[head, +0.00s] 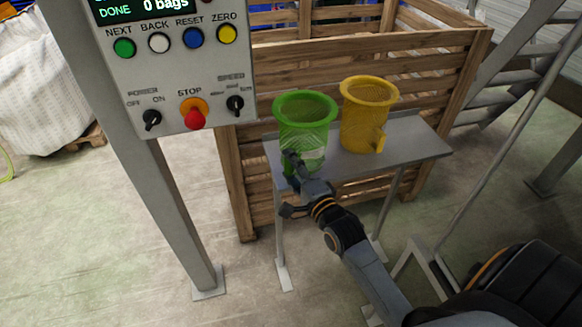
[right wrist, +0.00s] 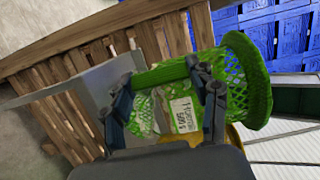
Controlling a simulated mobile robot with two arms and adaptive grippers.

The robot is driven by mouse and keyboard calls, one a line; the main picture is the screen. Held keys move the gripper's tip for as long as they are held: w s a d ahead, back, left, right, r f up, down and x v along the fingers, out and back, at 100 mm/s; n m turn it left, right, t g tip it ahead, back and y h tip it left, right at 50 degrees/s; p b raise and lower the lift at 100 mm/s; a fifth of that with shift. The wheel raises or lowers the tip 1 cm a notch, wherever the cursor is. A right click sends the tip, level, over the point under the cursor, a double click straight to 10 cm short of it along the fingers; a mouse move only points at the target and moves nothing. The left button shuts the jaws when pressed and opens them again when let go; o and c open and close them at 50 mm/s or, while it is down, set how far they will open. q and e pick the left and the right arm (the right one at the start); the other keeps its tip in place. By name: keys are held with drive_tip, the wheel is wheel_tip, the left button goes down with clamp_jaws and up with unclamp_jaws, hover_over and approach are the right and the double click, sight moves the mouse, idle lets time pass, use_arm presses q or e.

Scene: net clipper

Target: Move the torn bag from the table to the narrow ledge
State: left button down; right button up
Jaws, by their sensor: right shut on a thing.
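A green mesh tube (head: 306,117) with a flared rim stands upright at the left end of a narrow grey ledge (head: 425,146). My right gripper (head: 291,158) is at its near lower side. In the right wrist view, the green mesh tube (right wrist: 247,82) shows a bar-like green part between my fingers, and my right gripper (right wrist: 160,73) is shut on it. Behind that part is a white printed label (right wrist: 184,113). I cannot make out a separate torn bag or a tear. My left gripper is not in view.
A yellow mesh tube (head: 366,118) with a handle stands close to the right of the green one. A slatted wooden crate (head: 362,55) stands behind the ledge. A control panel (head: 172,85) on a post is at the left. The ledge's right end is clear.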

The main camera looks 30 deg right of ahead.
drive_tip(key=shift+f, duration=0.25)
idle(0.4)
drive_tip(key=o, duration=1.4)
drive_tip(key=shift+s, duration=0.2)
drive_tip(key=shift+s+r+p, duration=0.1)
drive_tip(key=shift+s+p, duration=0.45)
drive_tip(key=shift+s, duration=0.45)
drive_tip(key=shift+s+p, duration=0.9)
drive_tip(key=shift+s, duration=1.65)
drive_tip(key=shift+s+d+p, duration=0.25)
drive_tip(key=shift+s+d, duration=0.55)
drive_tip(key=shift+s, duration=0.25)
drive_tip(key=shift+s+d+p, duration=0.2)
drive_tip(key=shift+s+d, duration=0.55)
drive_tip(key=shift+s, duration=0.25)
